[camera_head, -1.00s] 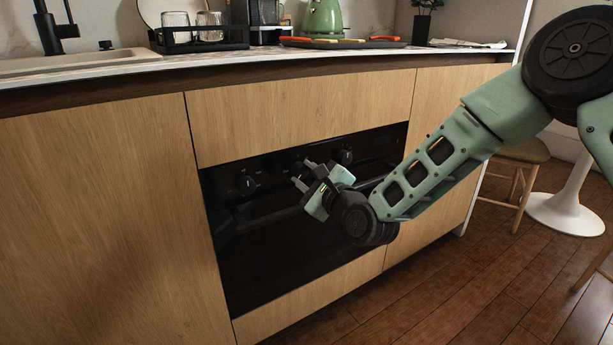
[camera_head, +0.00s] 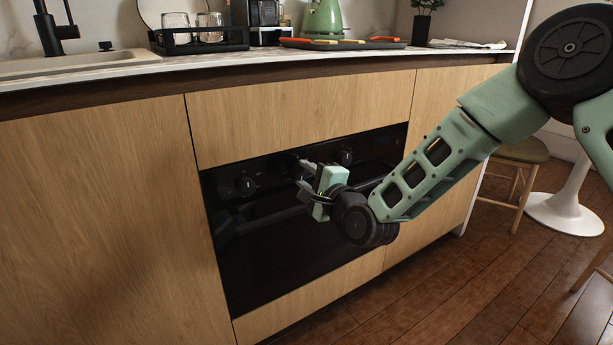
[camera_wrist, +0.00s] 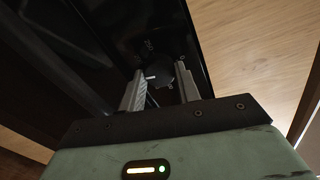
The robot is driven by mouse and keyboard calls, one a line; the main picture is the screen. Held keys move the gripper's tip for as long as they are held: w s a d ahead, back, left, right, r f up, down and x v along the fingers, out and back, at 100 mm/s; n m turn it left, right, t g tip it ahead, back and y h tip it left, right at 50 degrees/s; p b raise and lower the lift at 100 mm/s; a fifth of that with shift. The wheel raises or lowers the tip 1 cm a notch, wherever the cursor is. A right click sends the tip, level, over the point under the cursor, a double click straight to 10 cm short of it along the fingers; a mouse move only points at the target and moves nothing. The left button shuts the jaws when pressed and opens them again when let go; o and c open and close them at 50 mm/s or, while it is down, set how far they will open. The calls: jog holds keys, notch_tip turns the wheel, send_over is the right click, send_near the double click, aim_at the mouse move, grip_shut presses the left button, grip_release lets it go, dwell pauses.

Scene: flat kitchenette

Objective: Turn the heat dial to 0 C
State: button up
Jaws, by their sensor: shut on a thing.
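The black built-in oven (camera_head: 275,265) has a row of round dials along its upper panel. My gripper (camera_head: 302,173) is at the middle dial, which is mostly hidden by it in the head view. In the wrist view the dark dial (camera_wrist: 162,77) sits between the two fingers of my gripper (camera_wrist: 160,72), which are shut on it. A short white mark shows on the dial's left part in that view.
A left dial (camera_head: 247,185) and a right dial (camera_head: 346,157) flank the middle one. Dark oven handle bars run close below the panel. The countertop (camera_head: 120,70) juts out above the wooden fronts. A stool (camera_head: 522,152) stands at the right, and the floor before the oven is clear.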

jog(key=n, duration=0.5)
jog(key=shift+n, duration=0.3)
jog(key=n, duration=0.4)
jog(key=shift+n, duration=0.3)
jog(key=n+b, duration=0.1)
jog(key=n, duration=0.3)
jog(key=shift+s+n, duration=0.1)
jog(key=shift+n, duration=0.2)
jog(key=n+b, duration=0.1)
jog(key=n, duration=0.3)
jog(key=n+b, duration=0.1)
jog(key=n, duration=0.5)
jog(key=shift+a+f, duration=0.1)
jog(key=n+b, duration=0.1)
jog(key=n, duration=0.8)
jog(key=shift+n+b, duration=0.4)
jog(key=shift+n, duration=2)
